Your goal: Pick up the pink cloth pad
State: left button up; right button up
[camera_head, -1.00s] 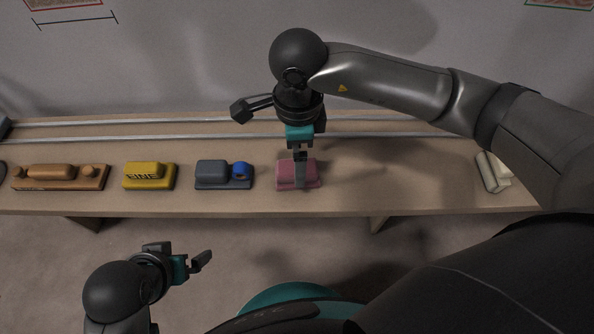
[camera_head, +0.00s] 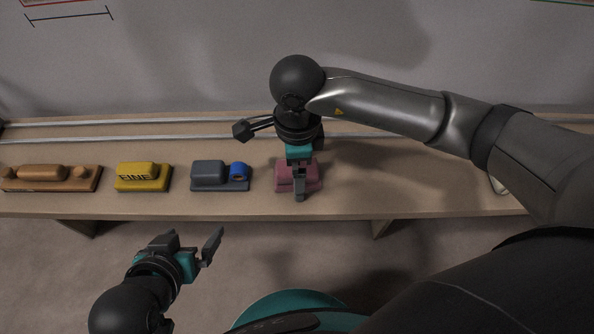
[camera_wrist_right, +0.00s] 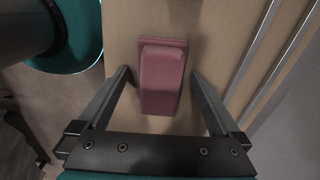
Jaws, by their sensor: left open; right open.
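The pink cloth pad (camera_head: 283,177) lies on the wooden bench (camera_head: 400,192), partly hidden in the head view by my right gripper (camera_head: 300,188). In the right wrist view the pad (camera_wrist_right: 161,78) lies lengthwise between the two open fingers of my right gripper (camera_wrist_right: 163,82), with a gap on each side. The fingers do not touch it. My left gripper (camera_head: 199,246) is open and empty, in front of the bench at the lower left.
Left of the pad stand a grey block with a blue roll (camera_head: 220,176), a yellow block with lettering (camera_head: 143,177) and a brown wooden block (camera_head: 50,178). Two metal rails (camera_head: 200,142) run along the back of the bench. A pale object (camera_head: 498,185) is mostly behind my right arm.

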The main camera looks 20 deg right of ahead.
jog(key=c, duration=1.3)
pick_arm(q)
jog(key=shift+s+a, duration=0.1)
pick_arm(e)
jog(key=shift+r, duration=0.2)
jog(key=shift+c, duration=0.2)
jog(key=shift+r, duration=0.4)
notch_tip(320, 180, up, 2)
jog(key=shift+r+p, duration=0.2)
jog(key=shift+p, duration=0.6)
pick_arm(q)
jog(key=s+a+g+y+p, duration=0.2)
jog(key=s+a+g, duration=0.2)
pick_arm(e)
notch_tip(320, 180, up, 4)
jog(key=shift+w+f, duration=0.1)
jog(key=shift+f, duration=0.05)
pick_arm(q)
notch_tip(320, 180, down, 11)
jog(key=s+g+p, duration=0.1)
jog(key=s+p, duration=0.1)
jog(key=p, duration=0.2)
jog(key=shift+f, duration=0.15)
pick_arm(e)
notch_tip(320, 180, up, 13)
jog(key=shift+f, duration=0.1)
